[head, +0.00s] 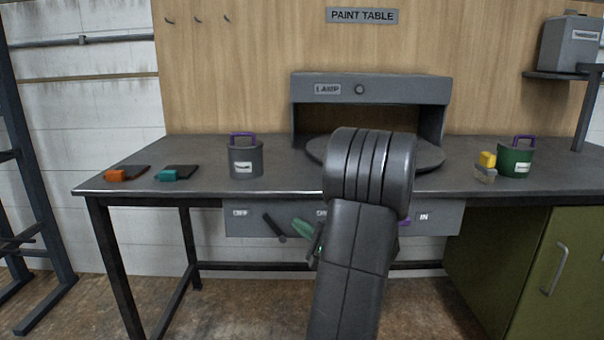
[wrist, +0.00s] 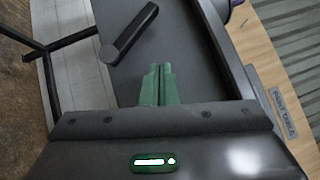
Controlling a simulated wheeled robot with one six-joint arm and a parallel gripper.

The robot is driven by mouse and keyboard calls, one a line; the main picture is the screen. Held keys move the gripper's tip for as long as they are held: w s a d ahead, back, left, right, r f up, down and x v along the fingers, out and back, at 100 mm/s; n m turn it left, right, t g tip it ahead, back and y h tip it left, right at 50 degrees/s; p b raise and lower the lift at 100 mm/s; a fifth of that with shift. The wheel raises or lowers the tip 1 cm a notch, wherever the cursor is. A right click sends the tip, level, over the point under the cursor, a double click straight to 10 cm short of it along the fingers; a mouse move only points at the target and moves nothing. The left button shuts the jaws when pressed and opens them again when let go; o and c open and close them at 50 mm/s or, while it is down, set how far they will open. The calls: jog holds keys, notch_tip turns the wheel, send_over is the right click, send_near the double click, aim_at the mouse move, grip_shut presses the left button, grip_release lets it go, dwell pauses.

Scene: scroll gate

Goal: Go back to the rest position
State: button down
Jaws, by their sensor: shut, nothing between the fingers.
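My gripper (head: 298,224) is in front of the grey panel under the table edge, partly behind my arm in the head view. In the wrist view its two green fingers (wrist: 160,70) are together, with nothing between them. A dark lever (head: 273,228) on the panel (head: 245,222) lies just left of the fingers and slants down to the right. It also shows in the wrist view (wrist: 130,35), apart from the fingertips. The panel bears an "IN" label at right; the left and middle labels are hard to read. A purple part (head: 404,222) is mostly hidden by my arm.
The table (head: 210,185) carries a grey purple-handled can (head: 246,160), orange (head: 116,175) and teal (head: 170,174) blocks with dark parts, a lamp housing (head: 370,88) over a round plate (head: 430,158), a yellow block (head: 487,159) and a green can (head: 515,160). A green cabinet (head: 535,270) stands lower right.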

jog(key=shift+d+f+m+t+y, duration=0.15)
jog(key=shift+d+f+m+t, duration=0.2)
jog(key=shift+m, duration=0.25)
jog(key=shift+d+f+m+t+y, duration=0.15)
jog(key=shift+f+m+t, duration=0.1)
jog(key=shift+m+t, duration=0.3)
jog(key=shift+a+r, duration=0.1)
jog(key=shift+r, duration=0.05)
